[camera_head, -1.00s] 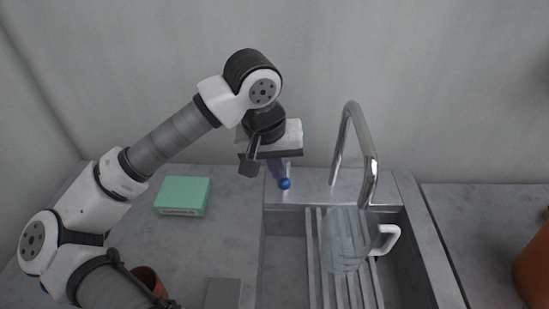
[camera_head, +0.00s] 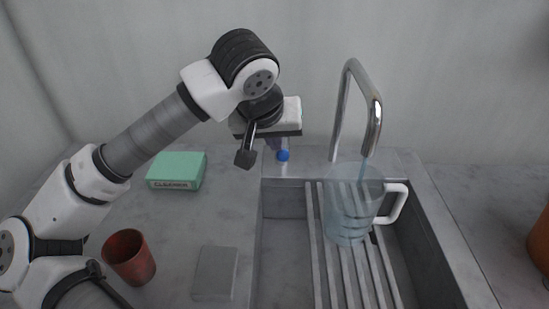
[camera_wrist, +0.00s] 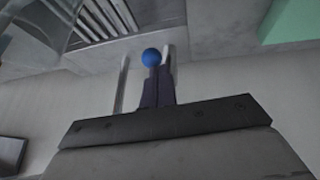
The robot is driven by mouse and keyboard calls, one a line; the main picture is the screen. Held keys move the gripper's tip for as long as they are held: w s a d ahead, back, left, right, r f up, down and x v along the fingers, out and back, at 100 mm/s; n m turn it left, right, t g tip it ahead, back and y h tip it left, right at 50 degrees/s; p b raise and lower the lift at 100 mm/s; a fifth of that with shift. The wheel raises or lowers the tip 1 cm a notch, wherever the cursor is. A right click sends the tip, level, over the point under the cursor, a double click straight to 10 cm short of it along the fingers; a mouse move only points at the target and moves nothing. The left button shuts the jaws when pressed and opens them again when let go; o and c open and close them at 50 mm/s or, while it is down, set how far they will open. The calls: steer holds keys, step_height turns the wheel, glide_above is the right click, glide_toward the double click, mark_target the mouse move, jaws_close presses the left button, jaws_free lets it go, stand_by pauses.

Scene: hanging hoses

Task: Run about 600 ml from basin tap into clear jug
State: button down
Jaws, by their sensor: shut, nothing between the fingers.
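The clear jug (camera_head: 343,212) with a white handle stands upright on the slatted rack in the basin, under the spout of the chrome tap (camera_head: 372,115). A thin bluish stream (camera_head: 364,168) runs from the spout into the jug. I cannot read the water level through the jug. A blue knob (camera_head: 283,156) sits behind the basin, left of the tap; it also shows in the wrist view (camera_wrist: 151,57). My gripper (camera_head: 277,145) is shut and empty, its fingertips right at the knob. I cannot tell whether they touch it. The fingers show dark in the wrist view (camera_wrist: 157,82).
A green box (camera_head: 176,171), a reddish-brown cup (camera_head: 130,257) and a grey block (camera_head: 215,272) are on the counter left of the basin. An orange-brown object (camera_head: 540,245) is at the far right edge. The left part of the basin is empty.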

steer(key=shift+t, duration=0.8)
steer(key=f+b, duration=0.1)
steer(key=b, duration=0.1)
steer(key=f+b, duration=0.1)
steer(key=b, duration=0.2)
steer(key=f+b, duration=0.2)
steer(key=b, duration=0.1)
steer(key=shift+s+f, duration=0.1)
steer(key=shift+s, duration=0.25)
steer(key=shift+f+b, duration=0.15)
steer(key=shift+b, duration=0.25)
stand_by(5.7)
